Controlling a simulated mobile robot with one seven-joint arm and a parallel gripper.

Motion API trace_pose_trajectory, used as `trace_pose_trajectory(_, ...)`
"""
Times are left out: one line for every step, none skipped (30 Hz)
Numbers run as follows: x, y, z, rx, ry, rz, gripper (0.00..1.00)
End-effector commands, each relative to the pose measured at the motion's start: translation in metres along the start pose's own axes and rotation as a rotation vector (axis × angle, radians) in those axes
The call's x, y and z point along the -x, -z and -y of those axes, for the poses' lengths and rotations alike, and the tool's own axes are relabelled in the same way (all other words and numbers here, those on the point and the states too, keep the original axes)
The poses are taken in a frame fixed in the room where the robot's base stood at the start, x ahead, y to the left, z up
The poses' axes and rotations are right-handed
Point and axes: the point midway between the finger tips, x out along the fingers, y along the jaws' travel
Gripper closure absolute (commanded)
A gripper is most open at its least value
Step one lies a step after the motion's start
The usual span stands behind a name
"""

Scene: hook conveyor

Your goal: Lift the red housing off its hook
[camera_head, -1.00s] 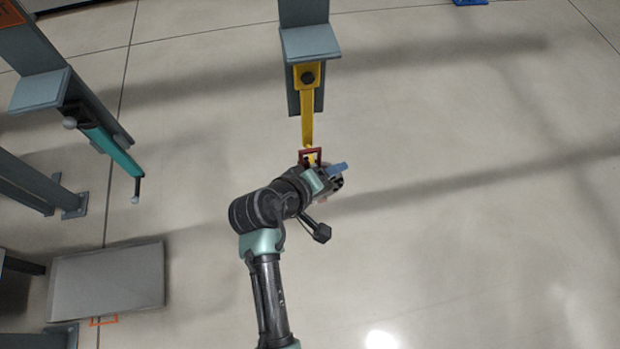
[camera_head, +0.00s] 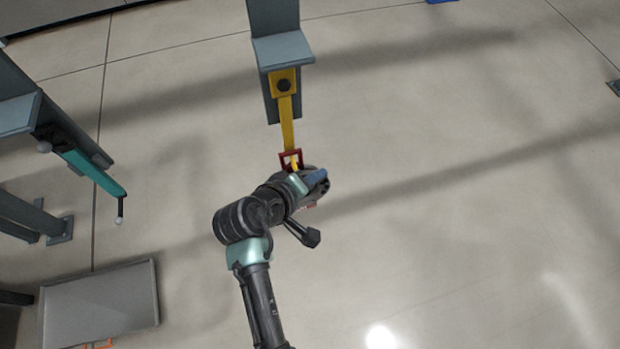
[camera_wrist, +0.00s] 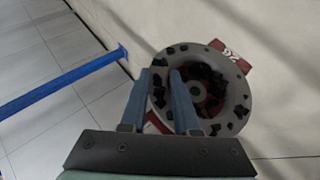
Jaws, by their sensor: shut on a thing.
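A red square frame (camera_head: 291,160), which looks like part of the red housing, is at the lower end of the yellow hook (camera_head: 286,115); the hook's tip shows within it. My gripper (camera_head: 318,178) is just below and right of this frame. In the wrist view a grey round flange (camera_wrist: 238,100) with a red inside (camera_wrist: 211,100) and a red tag (camera_wrist: 232,57) marked with a number lies beyond my gripper (camera_wrist: 165,72). The fingers are near each other in front of its left side. The exact grip point and most of the housing are hidden by my wrist in the head view.
The hook hangs from a grey post with a bracket (camera_head: 283,50). A teal arm (camera_head: 92,172) on another grey post is at left. A grey panel (camera_head: 100,302) lies at lower left. A blue bar (camera_wrist: 60,85) crosses the wrist view.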

Motion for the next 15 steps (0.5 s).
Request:
trace_pose_trajectory(0.003, 0.004, -0.005, -0.007, -0.007, -0.009, 1.0)
trace_pose_trajectory(0.004, 0.005, -0.007, -0.008, -0.007, -0.01, 1.0)
trace_pose_trajectory(0.006, 0.005, -0.009, -0.008, -0.008, -0.009, 1.0)
trace_pose_trajectory(0.008, 0.006, -0.011, -0.007, -0.008, -0.01, 1.0)
trace_pose_trajectory(0.01, 0.007, -0.013, -0.008, -0.009, -0.011, 1.0)
trace_pose_trajectory(0.013, 0.009, -0.017, -0.009, -0.009, -0.011, 1.0)
trace_pose_trajectory(0.015, 0.01, -0.019, -0.009, -0.009, -0.012, 1.0)
trace_pose_trajectory(0.018, 0.011, -0.021, -0.01, -0.009, -0.012, 1.0)
trace_pose_trajectory(0.021, 0.011, -0.025, -0.01, -0.008, -0.012, 1.0)
trace_pose_trajectory(0.022, 0.006, -0.022, -0.007, -0.006, -0.009, 1.0)
trace_pose_trajectory(0.023, 0.002, -0.021, -0.006, -0.006, -0.008, 1.0)
trace_pose_trajectory(0.025, -0.002, -0.021, -0.005, -0.005, -0.007, 1.0)
trace_pose_trajectory(0.027, -0.005, -0.02, -0.005, -0.005, -0.007, 1.0)
trace_pose_trajectory(0.029, -0.009, -0.02, -0.005, -0.005, -0.007, 1.0)
trace_pose_trajectory(0.031, -0.012, -0.019, -0.006, -0.006, -0.007, 1.0)
